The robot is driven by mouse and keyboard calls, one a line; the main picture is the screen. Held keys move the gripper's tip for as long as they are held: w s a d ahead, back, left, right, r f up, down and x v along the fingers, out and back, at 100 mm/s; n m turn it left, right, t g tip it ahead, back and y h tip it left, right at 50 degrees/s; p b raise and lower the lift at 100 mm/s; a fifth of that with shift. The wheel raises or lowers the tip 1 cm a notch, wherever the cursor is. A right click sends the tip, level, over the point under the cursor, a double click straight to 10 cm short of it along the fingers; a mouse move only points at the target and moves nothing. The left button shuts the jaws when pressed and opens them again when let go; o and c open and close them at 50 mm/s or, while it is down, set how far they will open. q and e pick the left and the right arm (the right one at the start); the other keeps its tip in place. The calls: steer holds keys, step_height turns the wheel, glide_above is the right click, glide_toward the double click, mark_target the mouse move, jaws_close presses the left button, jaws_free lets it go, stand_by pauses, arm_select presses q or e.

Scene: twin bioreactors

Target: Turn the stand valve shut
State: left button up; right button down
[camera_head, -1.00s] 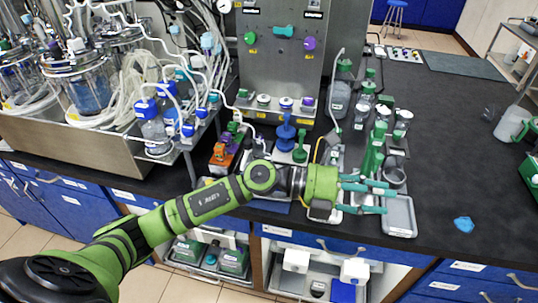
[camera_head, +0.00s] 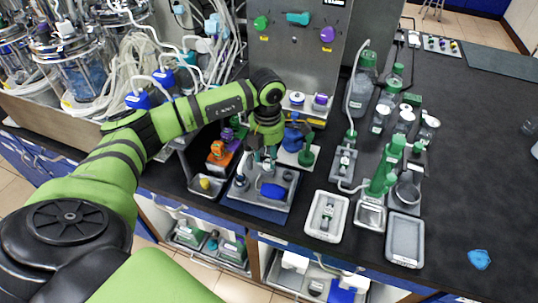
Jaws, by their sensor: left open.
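A metal tray (camera_head: 282,205) at the bench's front edge holds a small fitting with a blue lever-like part (camera_head: 272,190), which looks like the stand valve, though I cannot be sure. A dark upright piece with a blue tip (camera_head: 241,181) stands at its left. My left gripper (camera_head: 261,167) points down over the back of this tray, behind the blue part. Its teal-padded fingers are open, with nothing clearly held. I cannot tell whether they touch anything. My wrist and gripper hide the back of the tray and part of the panel base. My right gripper does not show.
A steel panel with green (camera_head: 262,23), teal (camera_head: 298,18) and purple (camera_head: 327,34) knobs rises behind. A green-handled stand (camera_head: 306,155) is close right of my gripper. An orange fitting (camera_head: 217,149) is at left. Trays and bottles crowd the right; the bench beyond is mostly clear.

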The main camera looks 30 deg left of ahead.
arm_select(q)
steer(key=shift+w+f, duration=0.25)
steer(key=shift+f, duration=1.05)
steer(key=c, duration=0.7)
jaws_close()
steer(key=shift+f, duration=0.1)
steer(key=m+b, duration=0.4)
steer(key=shift+f+m+b, duration=0.15)
steer(key=shift+m+b, duration=0.15)
steer(key=shift+b, duration=0.05)
steer(key=m+b, duration=0.7)
steer(key=m, duration=0.2)
steer(key=shift+m+b, duration=1.15)
steer(key=shift+m, duration=1.05)
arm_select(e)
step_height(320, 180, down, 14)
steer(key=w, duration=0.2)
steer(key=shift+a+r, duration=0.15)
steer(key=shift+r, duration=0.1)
arm_select(q)
steer(key=shift+r, duration=0.2)
steer(key=shift+d, duration=0.1)
